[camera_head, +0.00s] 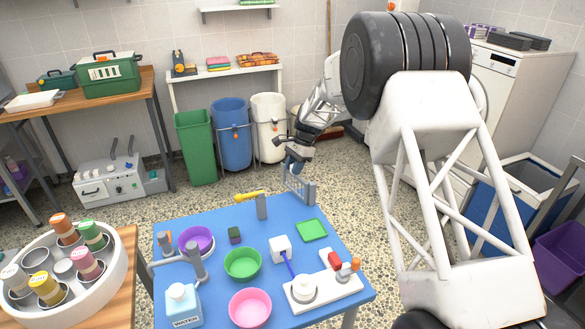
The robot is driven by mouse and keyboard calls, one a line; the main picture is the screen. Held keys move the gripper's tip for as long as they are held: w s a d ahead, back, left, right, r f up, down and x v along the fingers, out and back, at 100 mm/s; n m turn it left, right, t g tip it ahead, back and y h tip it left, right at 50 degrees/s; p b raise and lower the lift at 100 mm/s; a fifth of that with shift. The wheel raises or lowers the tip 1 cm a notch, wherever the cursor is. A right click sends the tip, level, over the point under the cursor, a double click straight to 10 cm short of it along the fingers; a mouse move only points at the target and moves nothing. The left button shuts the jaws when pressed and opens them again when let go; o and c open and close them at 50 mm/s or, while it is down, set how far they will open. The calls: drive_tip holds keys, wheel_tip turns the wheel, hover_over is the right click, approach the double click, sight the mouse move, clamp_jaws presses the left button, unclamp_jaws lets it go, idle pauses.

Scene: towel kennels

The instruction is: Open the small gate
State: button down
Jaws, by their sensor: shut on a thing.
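The small gate (300,189) is a grey barred panel standing upright at the far right edge of the blue table. My gripper (293,168) reaches down to it from above and behind, and its fingers are shut on the gate's upper left part. The fingertips are small here, and the exact contact is hard to make out. A grey post (262,206) with a yellow piece (249,197) at its top stands left of the gate. I cannot tell how far the gate is swung.
Bins, including a blue one (231,134), stand behind.

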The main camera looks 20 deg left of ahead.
idle(0.3)
drive_tip(key=c, duration=0.8)
unclamp_jaws()
drive_tip(key=shift+c, duration=0.2)
drive_tip(key=v, duration=0.7)
drive_tip(key=shift+w+r, duration=0.15)
drive_tip(key=shift+r, duration=0.2)
drive_tip(key=shift+d, duration=0.1)
